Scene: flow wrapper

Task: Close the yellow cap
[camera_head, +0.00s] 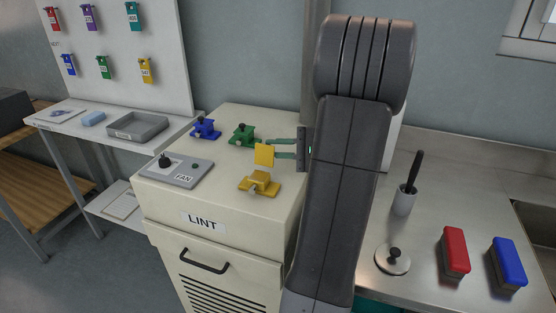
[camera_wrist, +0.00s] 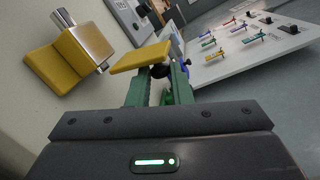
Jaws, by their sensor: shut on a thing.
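The yellow cap (camera_head: 264,154) is a small flat plate that stands tilted up above its yellow base (camera_head: 262,181) on top of the cream machine. My gripper (camera_head: 278,148) comes in from the right with its green fingers closed at the cap. In the wrist view the yellow cap (camera_wrist: 140,57) lies just beyond the fingertips of my gripper (camera_wrist: 162,75), and a dark knob shows between them. The yellow base (camera_wrist: 60,66) with a silver cylinder (camera_wrist: 86,42) shows at the left there. Whether cap and base are joined is hidden.
A blue fitting (camera_head: 205,128) and a green fitting (camera_head: 243,134) stand behind on the machine top. A grey control box labelled FAN (camera_head: 178,170) is at the left. A steel counter with a red block (camera_head: 455,251) and a blue block (camera_head: 508,262) is at the right.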

